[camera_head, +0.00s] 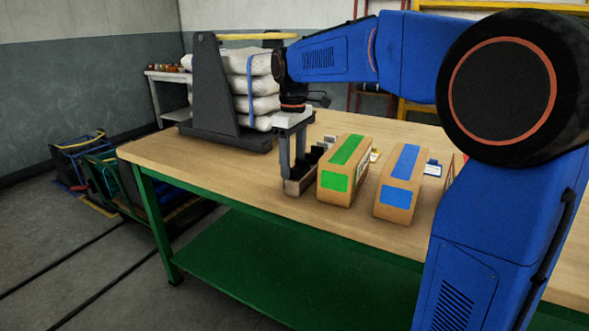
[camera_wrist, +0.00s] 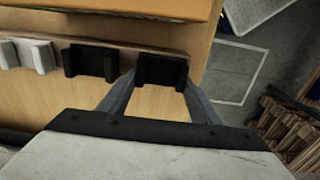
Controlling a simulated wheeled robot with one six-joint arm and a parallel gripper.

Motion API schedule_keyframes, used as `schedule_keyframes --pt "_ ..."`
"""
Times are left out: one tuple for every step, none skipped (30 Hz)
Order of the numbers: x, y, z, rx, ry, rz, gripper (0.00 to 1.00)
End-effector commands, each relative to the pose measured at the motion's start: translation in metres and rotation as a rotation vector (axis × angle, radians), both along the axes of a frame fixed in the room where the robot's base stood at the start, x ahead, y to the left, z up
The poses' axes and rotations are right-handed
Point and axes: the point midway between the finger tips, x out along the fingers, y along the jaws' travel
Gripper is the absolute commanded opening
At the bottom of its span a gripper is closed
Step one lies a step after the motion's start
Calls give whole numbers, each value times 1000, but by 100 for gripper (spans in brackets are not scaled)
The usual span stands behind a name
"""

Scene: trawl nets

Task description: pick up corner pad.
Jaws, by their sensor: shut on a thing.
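A black corner pad (camera_wrist: 162,71) sits between the two fingers of my gripper (camera_wrist: 158,92) in the wrist view, at the end of a row against a thin wooden strip. My gripper (camera_head: 292,179) points down at the near edge of the table in the head view, shut on this pad. A second black pad (camera_wrist: 90,62) stands just left of it in the wrist view, and two white pads (camera_wrist: 40,56) (camera_wrist: 9,54) stand further left. In the head view the held pad is largely hidden by the fingers. I cannot tell whether it is lifted.
A green-labelled box (camera_head: 346,171) stands just right of my gripper, with a blue-labelled box (camera_head: 400,184) beyond it. A dark stand (camera_head: 221,95) with stacked white sacks (camera_head: 255,90) is behind. The tabletop (camera_head: 210,154) is clear to the left.

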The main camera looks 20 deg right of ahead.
Motion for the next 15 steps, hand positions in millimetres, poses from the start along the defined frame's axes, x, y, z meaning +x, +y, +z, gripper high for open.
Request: schedule_keyframes --pt "0 0 1 1 -1 0 35" --pt "0 0 2 0 -1 0 35" --pt "0 0 5 0 -1 0 35" --pt "0 0 8 0 -1 0 35" --pt "0 0 11 0 -1 0 35" --pt "1 0 17 1 -2 0 35" --pt "1 0 22 1 -4 0 35" --pt "0 0 27 0 -3 0 35" --pt "1 0 35 0 -3 0 35" --pt "1 0 40 1 -4 0 35" --pt "1 0 46 1 -2 0 35" --pt "1 0 54 1 -4 0 35" --pt "1 0 59 1 -2 0 35" --pt "1 0 64 0 -3 0 35" --pt "1 0 71 0 -3 0 35"
